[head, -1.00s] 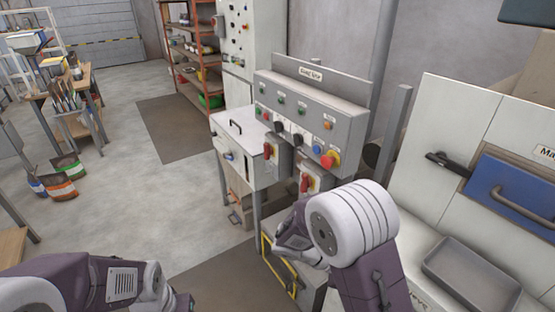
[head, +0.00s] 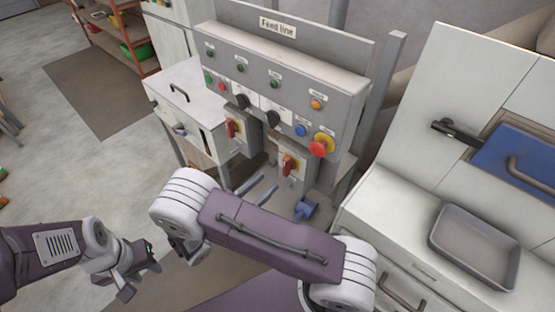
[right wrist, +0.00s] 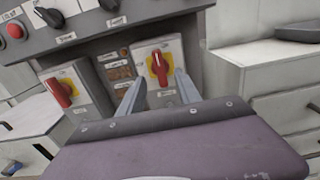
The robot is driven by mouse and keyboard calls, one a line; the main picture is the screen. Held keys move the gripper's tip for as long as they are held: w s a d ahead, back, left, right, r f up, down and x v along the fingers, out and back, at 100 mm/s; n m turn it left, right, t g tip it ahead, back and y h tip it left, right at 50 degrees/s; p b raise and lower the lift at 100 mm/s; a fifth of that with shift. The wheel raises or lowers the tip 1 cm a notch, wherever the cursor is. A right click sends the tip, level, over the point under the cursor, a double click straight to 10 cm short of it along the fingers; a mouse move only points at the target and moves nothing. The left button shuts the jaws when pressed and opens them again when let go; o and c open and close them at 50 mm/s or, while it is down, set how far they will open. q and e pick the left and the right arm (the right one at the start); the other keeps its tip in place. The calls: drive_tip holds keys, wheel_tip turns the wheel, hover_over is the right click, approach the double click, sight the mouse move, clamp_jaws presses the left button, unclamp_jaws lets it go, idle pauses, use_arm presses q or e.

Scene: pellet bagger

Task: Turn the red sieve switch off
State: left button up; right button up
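Two red rotary switches on yellow plates are mounted below the feed line panel (head: 277,85): a left one (head: 232,128) and a right one (head: 289,165). Their small labels are unreadable, so I cannot tell which is the sieve switch. In the right wrist view, the right switch (right wrist: 158,66) is straight ahead with its handle nearly upright; the left switch (right wrist: 59,92) is off to the left. My right gripper (right wrist: 160,94) is open and empty, its fingers pointing toward the right switch, apparently short of it. My left gripper (head: 139,276) is low at left, apparently open and empty.
A red mushroom button on a yellow base (head: 320,146) and a blue button (head: 301,130) sit above the right switch. A white counter with a grey tray (head: 437,240) stands at right.

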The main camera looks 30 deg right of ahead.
sight(284, 166)
drive_tip(key=p+x, duration=0.1)
drive_tip(key=x, duration=0.2)
drive_tip(key=shift+w+d+r, duration=0.15)
drive_tip(key=shift+w+d, duration=0.1)
drive_tip(key=x, duration=0.2)
drive_tip(key=p+x, duration=0.1)
drive_tip(key=x, duration=0.1)
drive_tip(key=shift+s+d, duration=0.2)
drive_tip(key=shift+w+d, duration=0.15)
drive_tip(key=shift+d, duration=0.1)
drive_tip(key=shift+w, duration=0.2)
use_arm(q)
wheel_tip(284, 166, up, 3)
drive_tip(key=shift+f, duration=0.2)
use_arm(e)
drive_tip(key=shift+s, duration=0.1)
clamp_jaws()
